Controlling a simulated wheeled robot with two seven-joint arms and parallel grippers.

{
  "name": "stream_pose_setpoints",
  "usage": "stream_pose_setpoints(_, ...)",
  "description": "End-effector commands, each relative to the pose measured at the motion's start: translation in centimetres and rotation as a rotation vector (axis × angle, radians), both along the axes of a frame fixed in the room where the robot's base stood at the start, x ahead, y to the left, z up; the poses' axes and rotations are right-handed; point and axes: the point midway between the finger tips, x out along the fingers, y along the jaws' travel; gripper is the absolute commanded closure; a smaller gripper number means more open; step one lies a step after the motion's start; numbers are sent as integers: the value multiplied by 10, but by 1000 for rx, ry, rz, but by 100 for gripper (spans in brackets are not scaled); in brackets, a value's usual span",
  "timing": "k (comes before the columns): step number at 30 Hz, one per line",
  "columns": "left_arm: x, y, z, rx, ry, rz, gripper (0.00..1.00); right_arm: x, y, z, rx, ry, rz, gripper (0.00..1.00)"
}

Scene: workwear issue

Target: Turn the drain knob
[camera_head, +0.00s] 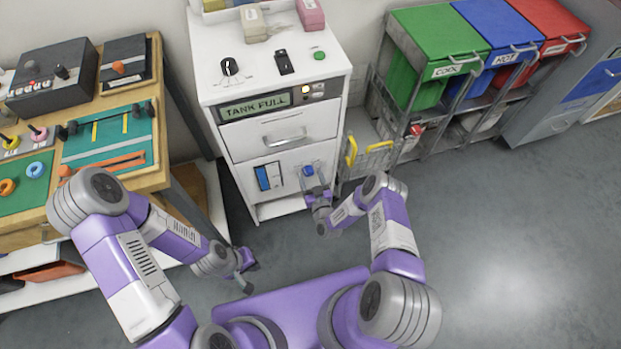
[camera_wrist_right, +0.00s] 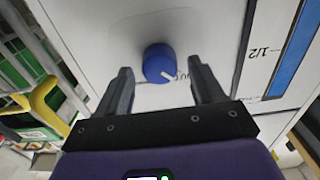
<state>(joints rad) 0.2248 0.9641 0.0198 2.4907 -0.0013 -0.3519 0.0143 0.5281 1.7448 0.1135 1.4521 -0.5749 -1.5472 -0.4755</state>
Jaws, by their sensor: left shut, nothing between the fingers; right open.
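The drain knob is a round blue knob with a white pointer line, low on the front of a white cabinet. In the head view the knob (camera_head: 308,171) sits right of a blue level gauge (camera_head: 268,176). In the right wrist view the knob (camera_wrist_right: 159,64) is between and just beyond the fingertips of my right gripper (camera_wrist_right: 160,80), which is open with a finger on each side. The gripper also shows in the head view (camera_head: 317,190), in front of the knob. My left gripper (camera_head: 247,272) is shut and empty, low over the floor, away from the cabinet.
The white cabinet (camera_head: 225,160) has a display reading TANK FULL (camera_head: 255,107) and a handled drawer (camera_head: 284,138). A wire basket with yellow handles (camera_head: 367,150) stands close on its right. A wooden workbench (camera_head: 160,110) stands left. The floor in front is clear.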

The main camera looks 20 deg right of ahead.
Motion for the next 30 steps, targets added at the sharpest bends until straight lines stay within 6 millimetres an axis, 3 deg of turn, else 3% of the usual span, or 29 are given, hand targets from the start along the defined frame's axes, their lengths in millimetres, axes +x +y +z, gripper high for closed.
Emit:
stream_pose_setpoints(9, 0, 0, -1, 0, 0, 0, 100, 4, 0, 1, 1, 1, 0, 33)
stream_pose_setpoints(20, 0, 0, -1, 0, 0, 0, 100, 3, 0, 0, 1, 2, 0, 88)
stream_pose_setpoints(30, 0, 0, -1, 0, 0, 0, 100, 3, 0, 0, 52, 5, -1, 89)
